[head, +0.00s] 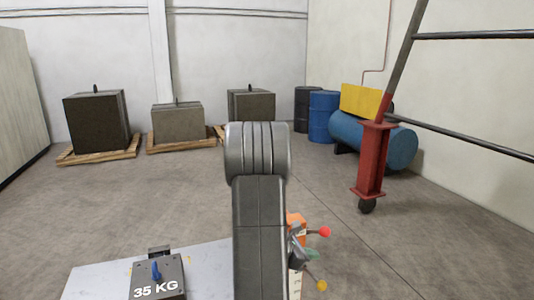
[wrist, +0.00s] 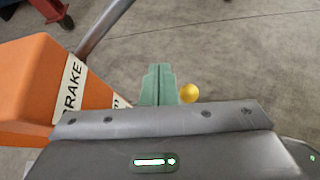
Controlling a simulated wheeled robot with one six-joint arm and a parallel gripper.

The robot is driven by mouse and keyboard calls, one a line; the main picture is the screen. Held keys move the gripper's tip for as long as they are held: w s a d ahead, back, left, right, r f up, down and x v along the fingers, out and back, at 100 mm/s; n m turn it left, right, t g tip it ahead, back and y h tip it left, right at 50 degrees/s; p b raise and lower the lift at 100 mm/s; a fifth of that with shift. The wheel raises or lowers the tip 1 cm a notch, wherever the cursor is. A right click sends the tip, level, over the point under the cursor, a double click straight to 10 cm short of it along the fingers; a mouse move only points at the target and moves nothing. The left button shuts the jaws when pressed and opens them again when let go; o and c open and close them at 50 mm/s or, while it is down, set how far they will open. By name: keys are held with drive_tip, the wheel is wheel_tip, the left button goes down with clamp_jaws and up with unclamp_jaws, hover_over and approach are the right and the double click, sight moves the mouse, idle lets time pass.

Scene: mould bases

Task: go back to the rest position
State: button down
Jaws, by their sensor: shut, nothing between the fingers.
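My gripper (wrist: 159,72) shows in the wrist view with its two green fingers together and nothing between them. It is over the floor, beside an orange housing (wrist: 38,85) marked BRAKE. A yellow ball knob (wrist: 188,92) shows just right of the fingers; I cannot tell whether they touch. In the head view my own arm stands upright in the middle and hides part of the orange housing (head: 295,222). A red knob (head: 325,232) and the yellow knob (head: 321,286) stick out to its right. A small green part between them may be my fingers.
A grey block marked 35 KG (head: 157,277) sits on a pale surface (head: 90,280) at the lower left. Blocks on pallets, blue drums (head: 323,117) and a red gantry leg (head: 371,160) stand farther back. The floor between is open.

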wheel_tip(320, 180, down, 7)
drive_tip(key=w+a+m+t+b, duration=0.2)
drive_tip(key=b, duration=0.6)
drive_tip(key=v, duration=0.8)
drive_tip(key=shift+d+r+y, duration=0.2)
drive_tip(key=shift+d+y, duration=0.05)
drive_tip(key=shift+y, duration=0.05)
